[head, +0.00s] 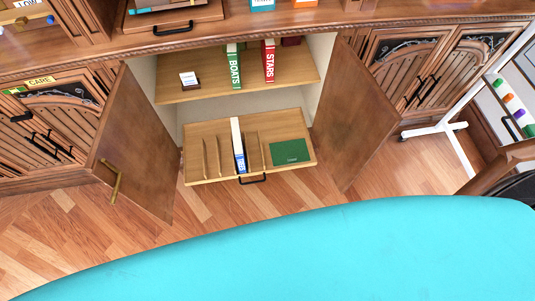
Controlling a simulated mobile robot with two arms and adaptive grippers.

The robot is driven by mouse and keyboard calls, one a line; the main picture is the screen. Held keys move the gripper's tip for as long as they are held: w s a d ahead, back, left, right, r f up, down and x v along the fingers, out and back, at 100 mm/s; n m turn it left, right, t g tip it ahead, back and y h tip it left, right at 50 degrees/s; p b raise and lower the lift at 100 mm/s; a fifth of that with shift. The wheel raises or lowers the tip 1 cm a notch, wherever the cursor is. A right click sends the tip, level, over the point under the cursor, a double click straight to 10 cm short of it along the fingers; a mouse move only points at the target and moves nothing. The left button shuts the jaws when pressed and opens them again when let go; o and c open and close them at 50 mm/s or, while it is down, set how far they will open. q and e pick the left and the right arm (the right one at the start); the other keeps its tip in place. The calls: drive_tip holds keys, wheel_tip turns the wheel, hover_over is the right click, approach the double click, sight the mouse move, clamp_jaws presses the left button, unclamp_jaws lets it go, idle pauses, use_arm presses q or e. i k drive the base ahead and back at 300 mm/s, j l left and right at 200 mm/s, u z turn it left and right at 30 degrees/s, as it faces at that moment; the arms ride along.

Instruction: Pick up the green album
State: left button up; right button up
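A dark green album (290,151) lies flat on the right part of a pulled-out wooden tray (197,179) low in the open cabinet. Upright wooden dividers (253,149) stand to its left, with a white and blue binder (238,145) upright among them. On the shelf above, a green binder marked BOATS (234,66) stands upright. Neither of my grippers is in view, so nothing is seen near the green album.
The left cabinet door (139,145) and right door (352,110) stand open on either side of the tray. A red STARS binder (268,61) and a small card holder (189,80) are on the shelf (207,94). A turquoise surface (330,250) of unclear kind fills the foreground.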

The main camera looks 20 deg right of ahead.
sight(233, 50)
drive_tip(key=z, duration=0.15)
drive_tip(key=j+z, duration=0.25)
drive_tip(key=j, duration=0.35)
drive_tip(key=j+z, duration=0.25)
drive_tip(key=j, duration=0.4)
drive_tip(key=j+z, duration=0.25)
drive_tip(key=j, duration=0.35)
drive_tip(key=k+j+z, duration=0.15)
drive_tip(key=j+z, duration=0.15)
drive_tip(key=j, duration=0.3)
drive_tip(key=u, duration=0.4)
drive_tip(key=i+l+u, duration=0.15)
drive_tip(key=l+u, duration=0.15)
drive_tip(key=i+l+u, duration=0.1)
drive_tip(key=l+u, duration=0.2)
drive_tip(key=l, duration=0.25)
drive_tip(key=l+u, duration=0.3)
drive_tip(key=l, duration=0.15)
drive_tip(key=i, duration=0.05)
